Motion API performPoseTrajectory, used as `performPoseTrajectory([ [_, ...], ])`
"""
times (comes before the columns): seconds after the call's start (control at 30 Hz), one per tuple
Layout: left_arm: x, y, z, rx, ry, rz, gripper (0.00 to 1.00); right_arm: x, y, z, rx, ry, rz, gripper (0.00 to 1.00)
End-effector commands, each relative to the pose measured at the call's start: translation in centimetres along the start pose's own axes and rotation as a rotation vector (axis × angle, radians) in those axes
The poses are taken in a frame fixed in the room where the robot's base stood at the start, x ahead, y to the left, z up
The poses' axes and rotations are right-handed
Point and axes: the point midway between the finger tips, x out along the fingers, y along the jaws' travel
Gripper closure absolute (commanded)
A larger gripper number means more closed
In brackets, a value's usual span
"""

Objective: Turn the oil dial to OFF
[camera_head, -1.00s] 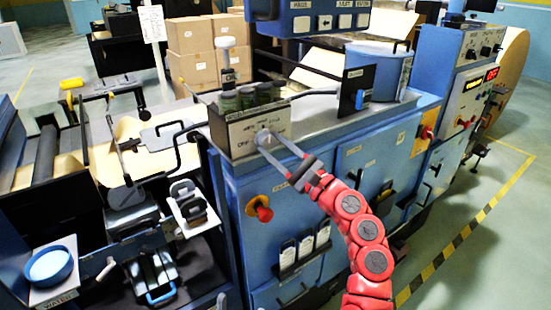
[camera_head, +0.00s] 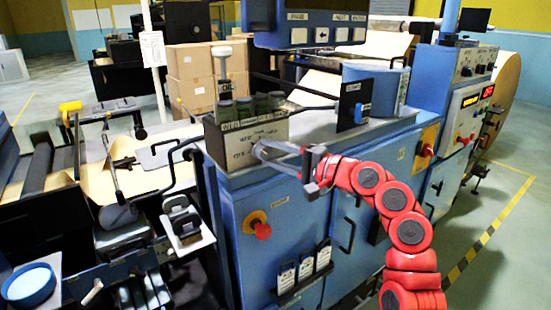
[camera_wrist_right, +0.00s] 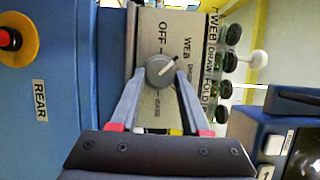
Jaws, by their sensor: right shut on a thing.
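The oil dial (camera_wrist_right: 159,71) is a round grey knob on a pale panel (camera_wrist_right: 148,28) with labels OFF, WEB and BASE. My left gripper is not in view.
Several dark-capped oil bottles (camera_head: 245,107) stand in the box behind the panel. A red button on a yellow base (camera_head: 262,231) is on the blue cabinet (camera_head: 290,205) below. A black plate (camera_head: 350,104) stands to the right. Open floor (camera_head: 505,250) lies at right.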

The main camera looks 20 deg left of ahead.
Motion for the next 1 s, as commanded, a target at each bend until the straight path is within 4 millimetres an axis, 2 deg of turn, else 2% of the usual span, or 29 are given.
performPoseTrajectory([
  [0.03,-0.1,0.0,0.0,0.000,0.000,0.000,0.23,0.2,-1.2,0.5,-0.052,-0.005,-0.004,1.00],
  [0.6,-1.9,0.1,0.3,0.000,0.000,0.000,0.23,0.4,-1.1,0.7,-0.529,-0.003,0.196,1.00],
  [1.0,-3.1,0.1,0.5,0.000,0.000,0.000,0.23,0.5,-0.9,0.8,-0.719,-0.007,0.281,1.00],
])
